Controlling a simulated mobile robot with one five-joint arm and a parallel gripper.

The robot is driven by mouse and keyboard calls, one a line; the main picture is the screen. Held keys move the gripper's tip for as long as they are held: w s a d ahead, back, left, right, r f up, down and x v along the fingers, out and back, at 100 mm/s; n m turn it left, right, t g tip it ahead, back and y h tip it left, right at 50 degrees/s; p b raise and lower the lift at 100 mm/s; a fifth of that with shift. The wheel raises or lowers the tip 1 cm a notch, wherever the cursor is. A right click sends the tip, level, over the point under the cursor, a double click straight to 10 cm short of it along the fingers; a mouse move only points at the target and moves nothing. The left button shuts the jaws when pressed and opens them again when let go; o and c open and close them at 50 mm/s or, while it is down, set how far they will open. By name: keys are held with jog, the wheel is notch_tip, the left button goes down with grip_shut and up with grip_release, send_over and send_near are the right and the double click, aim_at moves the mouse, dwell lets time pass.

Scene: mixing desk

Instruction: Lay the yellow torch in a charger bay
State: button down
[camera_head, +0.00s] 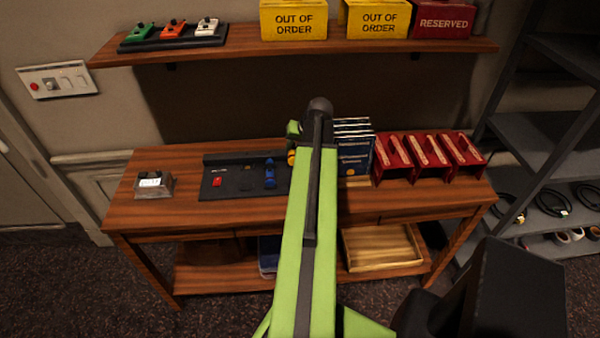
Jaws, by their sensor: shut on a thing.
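The black charger (229,188) lies on the desk, left of my arm. A blue torch (270,174) lies in a bay toward its right side. A small red piece (217,182) shows at its left front; I cannot tell what it is. My gripper (293,140) is at the charger's right end, mostly hidden behind my green arm. A small part of the yellow torch (291,157) shows at the arm's left edge, and my gripper is shut on it. The rest of the torch is hidden, and I cannot tell whether it touches the charger.
A small device with a lit display (153,184) stands at the desk's left. Blue-and-white boxes (354,158) and red holders (393,160) stand right of my arm. The shelf (220,50) above carries pedals and yellow and red boxes. Bare desk (188,180) shows left of the charger.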

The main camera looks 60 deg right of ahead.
jog(key=shift+w+f+g+h+p, duration=0.3)
jog(key=shift+w+g, duration=0.15)
jog(key=shift+g, duration=0.15)
jog(key=shift+w+a+n+g+h, duration=0.1)
jog(key=shift+n+g+h, duration=0.2)
jog(key=shift+g+h, duration=0.15)
jog(key=shift+r+g, duration=0.2)
jog(key=shift+g, duration=0.15)
jog(key=shift+h, duration=0.25)
jog(key=shift+d+f, duration=0.2)
jog(key=shift+f, duration=0.15)
notch_tip(320, 180, down, 10)
jog(key=b, duration=1)
jog(key=shift+r, duration=0.3)
jog(key=shift+f, duration=0.2)
jog(key=c, duration=1.1)
grip_release()
